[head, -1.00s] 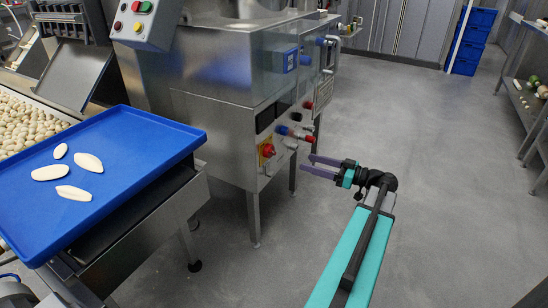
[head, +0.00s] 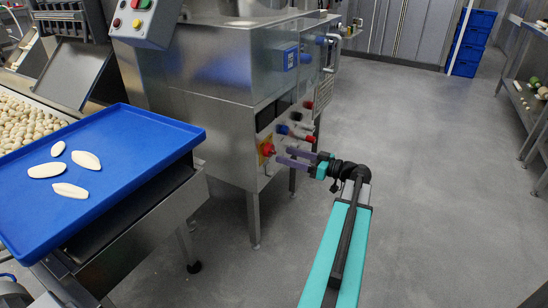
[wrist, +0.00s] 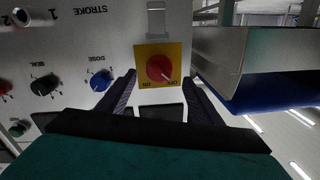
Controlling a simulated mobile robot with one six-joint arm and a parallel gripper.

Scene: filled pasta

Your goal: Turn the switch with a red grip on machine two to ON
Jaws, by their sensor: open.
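The switch with a red grip (head: 267,149) sits on a yellow plate on the steel machine's front panel. In the wrist view the red grip (wrist: 160,68) is round, and its pale mark points toward the lower right of the plate. No contact shows.
In the wrist view, a blue DOSE knob (wrist: 101,80) and a black SEAL knob (wrist: 44,85) are left of the switch. A blue tray (head: 100,145) with pasta pieces stands left of the machine. Open floor (head: 430,180) lies right.

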